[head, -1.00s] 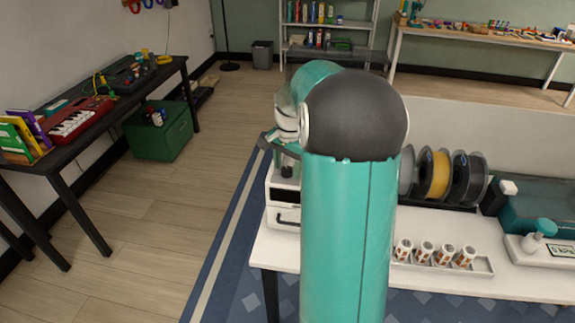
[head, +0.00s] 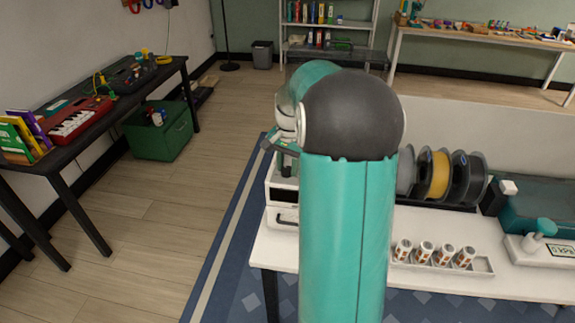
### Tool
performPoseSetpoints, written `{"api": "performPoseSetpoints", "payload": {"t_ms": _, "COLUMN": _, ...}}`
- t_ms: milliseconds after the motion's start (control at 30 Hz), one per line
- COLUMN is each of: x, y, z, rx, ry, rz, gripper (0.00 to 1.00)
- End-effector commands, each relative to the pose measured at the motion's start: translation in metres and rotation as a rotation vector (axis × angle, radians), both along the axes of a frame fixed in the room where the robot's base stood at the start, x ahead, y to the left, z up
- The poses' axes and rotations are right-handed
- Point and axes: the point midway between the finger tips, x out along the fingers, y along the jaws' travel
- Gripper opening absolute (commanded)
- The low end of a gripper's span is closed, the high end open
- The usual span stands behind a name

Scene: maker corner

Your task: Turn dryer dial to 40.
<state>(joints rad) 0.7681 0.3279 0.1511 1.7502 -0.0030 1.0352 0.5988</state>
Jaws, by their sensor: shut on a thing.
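The dryer is the white box (head: 283,216) with a dark front slot, at the left end of the white table. My teal arm hides most of it. My gripper (head: 284,157) is above the box's top, partly behind my arm, and pointing down. It is shut on the dial, a small dark piece at the box's top, mostly hidden by the gripper and arm. The dial's marks and its setting cannot be read from here.
Filament spools (head: 438,175) stand on the white table (head: 420,280) right of my arm. Open wooden floor (head: 165,225) lies to the left.

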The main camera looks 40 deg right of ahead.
Motion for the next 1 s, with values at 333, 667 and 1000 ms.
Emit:
{"api": "performPoseSetpoints", "payload": {"t_ms": 333, "x": 0.0008, "y": 0.0001, "z": 0.0007, "rx": 0.001, "ry": 0.000, "rz": 0.302, "gripper": 0.07}}
{"api": "performPoseSetpoints", "payload": {"t_ms": 667, "x": 0.0012, "y": 0.0001, "z": 0.0006, "rx": 0.002, "ry": 0.000, "rz": 0.615, "gripper": 0.07}}
{"api": "performPoseSetpoints", "payload": {"t_ms": 1000, "x": 0.0019, "y": 0.0001, "z": 0.0009, "rx": 0.001, "ry": -0.001, "rz": 0.939, "gripper": 0.07}}
